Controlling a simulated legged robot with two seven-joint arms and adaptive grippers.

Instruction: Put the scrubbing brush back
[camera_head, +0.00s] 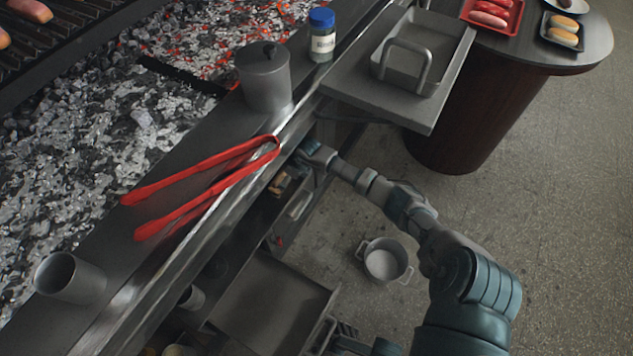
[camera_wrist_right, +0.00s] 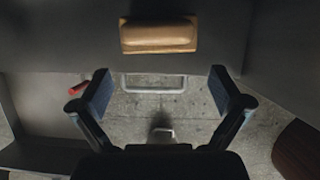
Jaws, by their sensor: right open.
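A tan, wooden-looking block, which looks like the scrubbing brush (camera_wrist_right: 158,36), sits on a dark grey surface at the top middle of the right wrist view. Its bristles are not visible. My right gripper (camera_wrist_right: 162,92) is open and empty, with its two fingers apart and lying below the block in that view. In the head view my right gripper (camera_head: 312,151) reaches in beside the shelves under the grill's front edge. A small brownish object (camera_head: 281,184) lies near it on a shelf; I cannot tell if it is the same block. My left gripper is not in view.
Red tongs (camera_head: 205,185), a lidded metal pot (camera_head: 264,80), a blue-capped jar (camera_head: 321,42) and a metal cup (camera_head: 70,278) stand along the grill ledge. A side shelf (camera_head: 345,88) holds a metal tray (camera_head: 440,38).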

